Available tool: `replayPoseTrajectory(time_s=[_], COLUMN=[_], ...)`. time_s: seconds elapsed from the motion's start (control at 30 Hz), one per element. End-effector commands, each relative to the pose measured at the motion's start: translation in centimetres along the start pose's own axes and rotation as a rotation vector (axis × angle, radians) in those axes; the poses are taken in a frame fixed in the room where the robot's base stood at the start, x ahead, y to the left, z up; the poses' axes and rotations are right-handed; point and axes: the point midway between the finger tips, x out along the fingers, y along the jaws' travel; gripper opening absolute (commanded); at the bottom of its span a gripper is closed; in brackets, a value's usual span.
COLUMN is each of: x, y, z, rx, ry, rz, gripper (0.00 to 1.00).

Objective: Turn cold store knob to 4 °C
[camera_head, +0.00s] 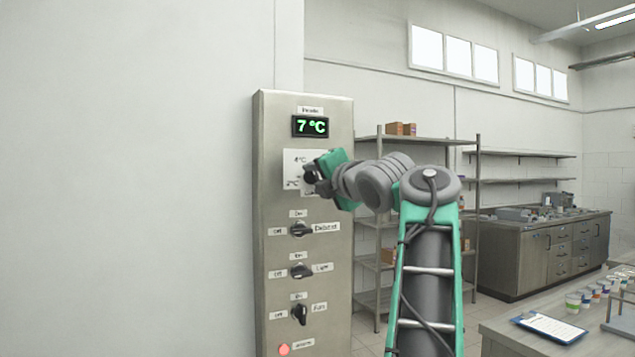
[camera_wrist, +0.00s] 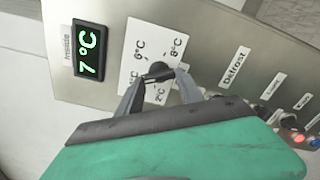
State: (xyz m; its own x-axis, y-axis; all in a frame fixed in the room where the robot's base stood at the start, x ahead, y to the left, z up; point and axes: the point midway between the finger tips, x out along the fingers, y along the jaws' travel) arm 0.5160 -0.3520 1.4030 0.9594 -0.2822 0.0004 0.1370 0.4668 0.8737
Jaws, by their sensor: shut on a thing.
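The steel control panel (camera_head: 268,215) stands against the wall, with a green display (camera_head: 310,127) reading 7 °C near its top. It also reads 7 °C in the wrist view (camera_wrist: 90,52). The black cold store knob (camera_wrist: 157,71) sits on a white card (camera_wrist: 130,40) with temperature marks around it. My gripper (camera_wrist: 159,78) is shut on the knob, one finger on each side. In the head view my gripper (camera_head: 312,175) reaches the card and hides most of the knob. The knob's exact pointing direction is hard to read.
Below the card are several black switches, among them the Defrost switch (camera_head: 300,230), and a red button (camera_head: 284,349). A metal shelf rack (camera_head: 428,141) stands right of the panel. A table (camera_head: 500,335) with a clipboard (camera_head: 550,327) and cups is at lower right.

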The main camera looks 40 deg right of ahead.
Motion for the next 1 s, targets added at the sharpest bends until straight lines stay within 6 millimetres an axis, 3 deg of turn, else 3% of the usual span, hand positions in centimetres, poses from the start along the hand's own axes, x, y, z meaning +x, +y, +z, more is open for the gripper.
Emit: replayPoseTrajectory(time_s=[0.47,0.5,0.77,1.0], x=[0.02,0.02,0.01,-0.14], y=[-0.02,-0.02,-0.01,-0.02], z=[-0.05,-0.06,-0.03,0.0], rx=[-0.016,-0.016,-0.016,-0.016], ry=[0.002,0.002,0.001,0.0], rz=[0.0,0.0,0.0,0.0], gripper=[0.03,0.45,0.65,0.65])
